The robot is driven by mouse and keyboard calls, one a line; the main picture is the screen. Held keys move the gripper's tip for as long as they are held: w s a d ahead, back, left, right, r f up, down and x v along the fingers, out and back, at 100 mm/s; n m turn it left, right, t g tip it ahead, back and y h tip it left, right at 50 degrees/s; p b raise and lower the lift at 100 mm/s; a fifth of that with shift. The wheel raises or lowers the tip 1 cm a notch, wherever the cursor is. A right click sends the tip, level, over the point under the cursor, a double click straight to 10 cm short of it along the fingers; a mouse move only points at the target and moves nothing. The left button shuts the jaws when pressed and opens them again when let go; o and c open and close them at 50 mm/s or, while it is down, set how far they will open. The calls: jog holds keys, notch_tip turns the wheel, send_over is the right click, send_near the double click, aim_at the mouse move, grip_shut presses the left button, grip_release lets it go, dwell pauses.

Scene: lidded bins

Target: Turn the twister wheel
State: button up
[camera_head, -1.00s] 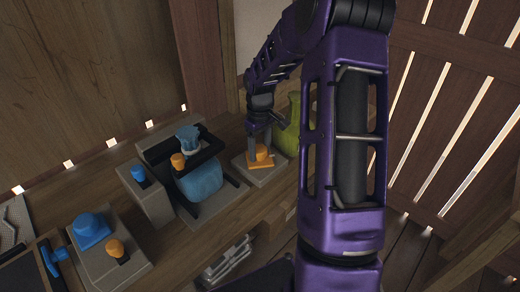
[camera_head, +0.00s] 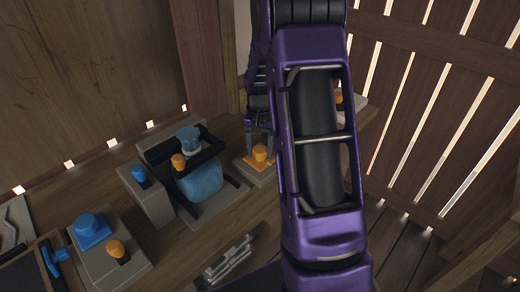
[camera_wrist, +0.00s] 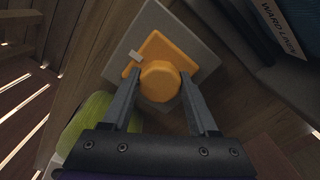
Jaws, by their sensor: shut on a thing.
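An orange knob (camera_head: 260,154) with many flat sides, which seems to be the twister wheel, sits on an orange plate and a grey base (camera_head: 253,172) on the wooden bench. In the wrist view the knob (camera_wrist: 160,84) lies between my two fingers, and the orange plate (camera_wrist: 158,50) with a small pale tab shows behind it. My gripper (camera_head: 260,148) reaches down onto the knob from above and is shut on its sides; it also shows in the wrist view (camera_wrist: 158,78). The finger contact is partly hidden.
A dark frame (camera_head: 211,151) holding a blue cloth (camera_head: 200,180) stands left of the knob. Further left are a grey block with a blue knob (camera_head: 138,173) and a base with a blue part (camera_head: 90,229). A green thing (camera_wrist: 85,135) is close beside the grey base.

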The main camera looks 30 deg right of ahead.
aim_at(260, 149)
jog(key=m+p, duration=0.1)
jog(key=m, duration=0.3)
jog(key=shift+r, duration=0.1)
jog(key=shift+w+m+p, duration=0.1)
jog(key=shift+m+p, duration=0.3)
jog(key=shift+m, duration=1.4)
jog(key=o, duration=1.4)
jog(key=shift+c, duration=0.2)
notch_tip(260, 149, up, 17)
jog(key=p, duration=0.2)
jog(key=shift+r, duration=0.15)
